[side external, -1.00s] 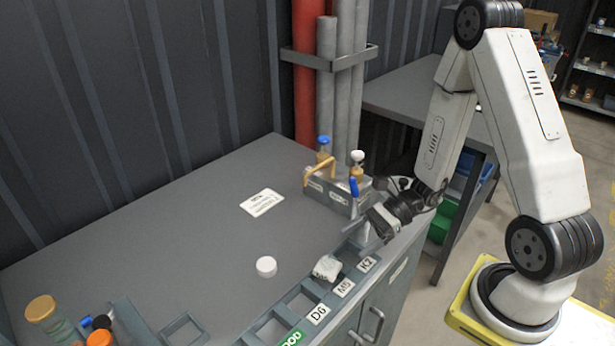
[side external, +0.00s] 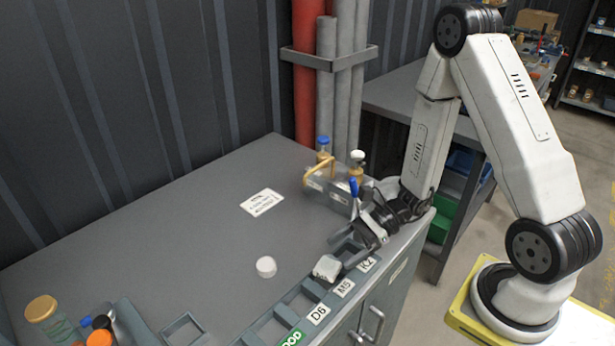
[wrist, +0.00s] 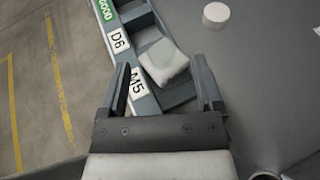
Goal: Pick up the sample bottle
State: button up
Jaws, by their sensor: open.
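I cannot tell for sure which thing is the sample bottle. A small white block-like object (side external: 327,267) sits tilted at the rack compartment by the M5 label. It also shows in the wrist view (wrist: 165,62), just beyond and between my fingertips. My gripper (side external: 368,232) is open and empty, low over the K2 end of the rack. It is apart from the white object. A blue-capped bottle (side external: 323,148) and a white-capped bottle (side external: 356,166) stand upright in a grey carrier (side external: 325,190) behind my gripper; their lower parts are hidden.
The labelled rack (side external: 300,300) runs along the table's front edge. A white round piece (side external: 266,267) lies behind it on the table (side external: 200,230). A jar with a tan lid (side external: 42,310) and other capped containers stand at the left. A white card (side external: 262,202) lies flat mid-table.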

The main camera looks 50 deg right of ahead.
aim_at(333, 258)
jog(key=shift+x, duration=2.2)
jog(key=shift+f, duration=0.1)
jog(key=shift+c, duration=0.2)
grip_shut()
